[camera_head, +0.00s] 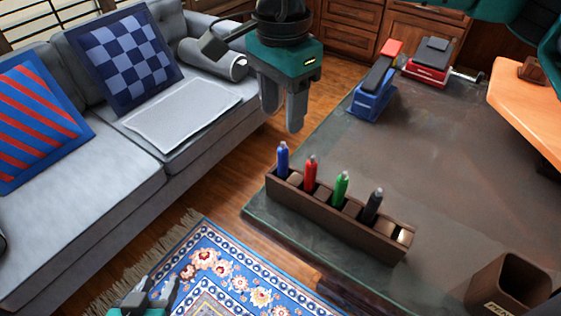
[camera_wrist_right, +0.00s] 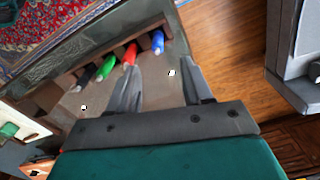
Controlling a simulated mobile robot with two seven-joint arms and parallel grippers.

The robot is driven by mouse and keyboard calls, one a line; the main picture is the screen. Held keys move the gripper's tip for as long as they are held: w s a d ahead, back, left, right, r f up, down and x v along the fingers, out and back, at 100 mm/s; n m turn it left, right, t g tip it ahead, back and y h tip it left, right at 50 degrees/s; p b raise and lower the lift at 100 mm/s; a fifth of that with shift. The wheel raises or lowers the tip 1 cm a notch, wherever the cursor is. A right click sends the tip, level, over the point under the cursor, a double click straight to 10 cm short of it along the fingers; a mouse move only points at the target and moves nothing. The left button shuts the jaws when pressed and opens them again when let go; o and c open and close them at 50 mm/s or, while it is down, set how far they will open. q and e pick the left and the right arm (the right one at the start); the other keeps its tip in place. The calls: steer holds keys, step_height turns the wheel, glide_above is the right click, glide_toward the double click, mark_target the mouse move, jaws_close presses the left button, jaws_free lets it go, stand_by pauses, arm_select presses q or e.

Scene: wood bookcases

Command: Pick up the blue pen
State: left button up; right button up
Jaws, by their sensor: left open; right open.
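The blue pen (camera_head: 283,160) stands upright in the far-left slot of a brown wooden holder (camera_head: 335,219), beside a red pen (camera_head: 311,174), a green pen (camera_head: 341,187) and a black pen (camera_head: 373,206). My right gripper (camera_head: 281,115) hangs open and empty above and behind the blue pen, apart from it. In the right wrist view, the blue pen (camera_wrist_right: 157,42) shows beyond the gap between the open fingers (camera_wrist_right: 162,66); the red pen (camera_wrist_right: 130,55) shows just beyond the left finger. My left gripper (camera_head: 156,290) is open and empty over the rug at the lower left.
The holder stands near the edge of a dark desk (camera_head: 440,150). A blue stapler (camera_head: 372,97) and a red hole punch (camera_head: 429,62) lie at its back. A brown cup (camera_head: 507,285) is at the lower right. A grey sofa (camera_head: 75,190) stands at the left. The desk's middle is clear.

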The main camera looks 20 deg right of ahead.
mark_target(283, 147)
step_height(283, 147, down, 6)
steer(key=shift+s+r, duration=0.15)
steer(key=shift+d+f+b, duration=0.1)
steer(key=shift+f+b, duration=0.3)
steer(key=shift+f, duration=2.4)
jaws_close()
